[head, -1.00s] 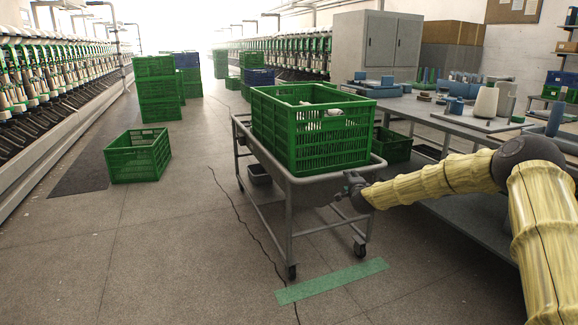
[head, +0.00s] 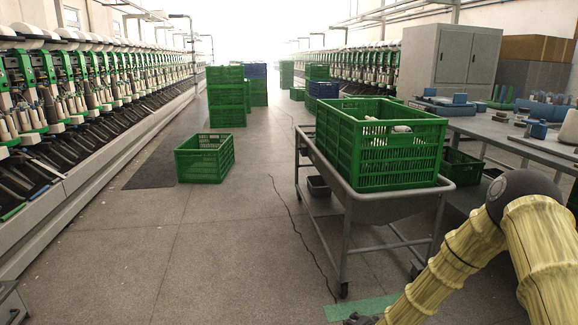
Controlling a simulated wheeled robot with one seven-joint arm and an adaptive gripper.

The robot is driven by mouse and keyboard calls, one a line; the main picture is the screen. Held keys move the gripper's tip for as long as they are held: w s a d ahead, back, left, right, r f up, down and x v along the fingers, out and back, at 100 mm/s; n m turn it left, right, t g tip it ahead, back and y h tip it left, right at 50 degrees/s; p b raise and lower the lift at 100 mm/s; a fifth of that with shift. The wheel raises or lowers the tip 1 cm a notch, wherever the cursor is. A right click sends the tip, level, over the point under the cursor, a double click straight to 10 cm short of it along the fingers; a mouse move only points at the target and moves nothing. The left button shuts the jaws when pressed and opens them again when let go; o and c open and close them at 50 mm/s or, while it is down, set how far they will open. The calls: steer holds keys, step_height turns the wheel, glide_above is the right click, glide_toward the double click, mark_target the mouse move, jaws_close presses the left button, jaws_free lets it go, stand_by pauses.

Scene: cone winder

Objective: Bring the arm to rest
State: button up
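My arm, in a yellow ribbed cover, comes in from the right edge of the head view and bends down towards the bottom. My gripper (head: 360,320) shows only as a small dark piece at the bottom edge, beside the green floor strip (head: 372,306) in the picture. Its fingers are mostly cut off, so I cannot tell whether it is open or shut or holds anything. The grey cart (head: 392,204) stands behind and above it in the picture. A large green crate (head: 385,153) sits on the cart, with some whitish items inside.
A workbench (head: 478,126) with blue parts and a pale cone stands at the right. An empty-looking green crate (head: 204,158) lies on the floor at left centre. Stacked crates (head: 227,98) stand farther back. Winding machines line the left.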

steer(key=s+a+f+n+g, duration=0.1)
steer(key=s+f+n, duration=0.15)
steer(key=s, duration=0.45)
steer(key=s+a+f+n+g, duration=0.1)
steer(key=s+a+f+g, duration=0.1)
steer(key=s+f, duration=0.35)
steer(key=s+d+n+g, duration=0.2)
steer(key=s+n+g, duration=0.1)
steer(key=s, duration=1.5)
steer(key=s+d+n+g, duration=0.1)
steer(key=s+n+g, duration=0.2)
steer(key=s, duration=1.5)
step_height(320, 180, up, 33)
steer(key=h+p, duration=0.1)
steer(key=p, duration=3.1)
steer(key=shift+p, duration=0.3)
steer(key=shift+r, duration=0.1)
